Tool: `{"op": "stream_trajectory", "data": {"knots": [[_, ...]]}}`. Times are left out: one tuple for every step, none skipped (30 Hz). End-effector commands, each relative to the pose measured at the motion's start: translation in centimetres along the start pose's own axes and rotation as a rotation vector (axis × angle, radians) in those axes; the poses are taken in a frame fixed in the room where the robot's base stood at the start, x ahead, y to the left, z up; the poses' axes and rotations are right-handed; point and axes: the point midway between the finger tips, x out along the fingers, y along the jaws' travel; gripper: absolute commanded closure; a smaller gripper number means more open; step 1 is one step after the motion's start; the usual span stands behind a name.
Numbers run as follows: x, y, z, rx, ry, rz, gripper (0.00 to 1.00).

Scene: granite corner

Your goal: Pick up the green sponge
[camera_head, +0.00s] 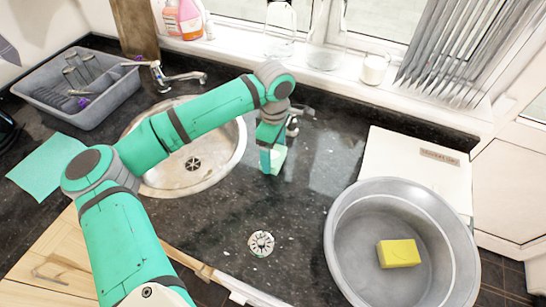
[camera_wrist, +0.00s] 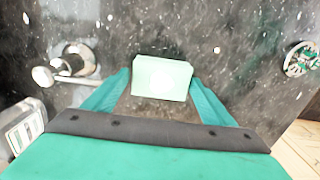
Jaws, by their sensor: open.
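The green sponge is a pale mint block. In the wrist view the green sponge (camera_wrist: 161,78) lies on the dark counter between the two fingers of my gripper (camera_wrist: 160,92), near their tips. In the head view the sponge (camera_head: 278,157) shows partly behind my gripper (camera_head: 268,160), which points down to the counter just right of the sink. The fingers are spread on either side of the sponge; I cannot tell whether they touch it. Part of the sponge is hidden by the gripper in the head view.
A round metal sink (camera_head: 225,160) is left of my gripper. A grey basin (camera_head: 345,225) holding a yellow sponge (camera_head: 398,253) stands at the right. A small metal drain-like disc (camera_head: 261,243) lies on the counter. Metal tap parts (camera_wrist: 75,62) are close at left in the wrist view.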

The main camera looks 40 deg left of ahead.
Motion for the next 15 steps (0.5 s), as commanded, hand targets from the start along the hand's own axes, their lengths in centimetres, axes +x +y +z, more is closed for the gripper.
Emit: {"op": "stream_trajectory", "data": {"knots": [[0.0, 0.01, 0.03, 0.001, 0.0, 0.0, 0.22], [-0.01, 0.0, 0.02, 0.0, 0.0, 0.0, 0.22], [-0.01, 0.0, 0.0, 0.0, 0.0, 0.0, 0.22], [-0.01, -0.01, -0.02, 0.0, 0.0, 0.0, 0.24], [-0.02, -0.02, -0.05, -0.001, 0.0, 0.0, 0.31], [-0.02, -0.03, -0.09, -0.002, 0.0, 0.0, 0.41], [-0.03, -0.04, -0.12, -0.002, 0.0, 0.0, 0.48], [-0.03, -0.05, -0.14, -0.002, 0.0, 0.0, 0.53], [-0.03, -0.05, -0.17, -0.003, 0.0, 0.0, 0.53], [-0.03, -0.06, -0.18, -0.003, 0.0, 0.0, 0.53], [-0.03, -0.06, -0.2, -0.003, 0.0, 0.0, 0.57], [-0.04, -0.06, -0.21, -0.004, 0.0, 0.0, 0.57], [-0.04, -0.06, -0.21, -0.004, 0.0, 0.0, 0.57], [-0.04, -0.06, -0.22, -0.004, 0.0, 0.0, 0.57], [-0.05, -0.06, -0.22, -0.004, 0.0, 0.0, 0.57]]}}
